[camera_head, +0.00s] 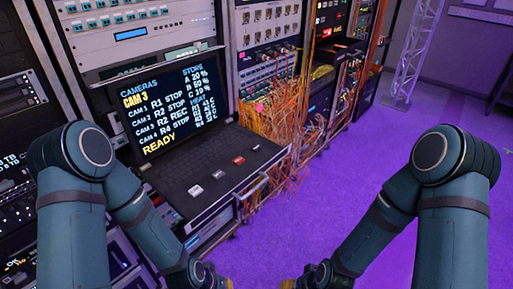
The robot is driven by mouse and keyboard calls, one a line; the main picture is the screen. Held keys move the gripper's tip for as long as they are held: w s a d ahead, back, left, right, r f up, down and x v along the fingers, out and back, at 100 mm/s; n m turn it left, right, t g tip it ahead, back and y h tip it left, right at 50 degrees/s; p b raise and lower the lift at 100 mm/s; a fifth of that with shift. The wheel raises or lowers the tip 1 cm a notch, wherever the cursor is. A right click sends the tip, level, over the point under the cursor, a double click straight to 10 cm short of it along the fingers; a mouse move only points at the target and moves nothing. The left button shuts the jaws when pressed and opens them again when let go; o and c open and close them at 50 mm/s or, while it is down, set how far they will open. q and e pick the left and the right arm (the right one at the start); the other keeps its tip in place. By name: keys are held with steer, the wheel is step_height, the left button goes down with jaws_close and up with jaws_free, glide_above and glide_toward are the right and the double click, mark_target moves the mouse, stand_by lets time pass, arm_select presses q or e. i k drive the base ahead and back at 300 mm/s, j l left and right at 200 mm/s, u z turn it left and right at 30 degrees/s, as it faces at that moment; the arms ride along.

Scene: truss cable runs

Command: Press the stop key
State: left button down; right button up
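A black console deck (180,172) slides out from the rack below a monitor (165,110). The screen lists cameras with "CAM 3" and "READY" in yellow; one row appears to read "R2 REC", the others "STOP". My arms reach down to the bottom edge, nearer to me than the deck.
Equipment racks (120,40) line the left and back. Orange cables (285,125) hang in a tangle just right of the deck. The purple floor (340,180) is clear to the right, with a pale truss (412,55) standing behind.

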mark_target(255, 149)
steer(key=i+l+u, duration=0.1)
steer(key=l, duration=0.35)
steer(key=i+l+u, duration=0.15)
steer(key=l, duration=0.25)
steer(key=i+l+u, duration=0.1)
steer(key=l, duration=0.35)
steer(key=i+l+u, duration=0.1)
steer(key=i+l, duration=0.15)
steer(key=l, duration=0.25)
steer(key=i+l+u, duration=0.1)
steer(key=l, duration=0.35)
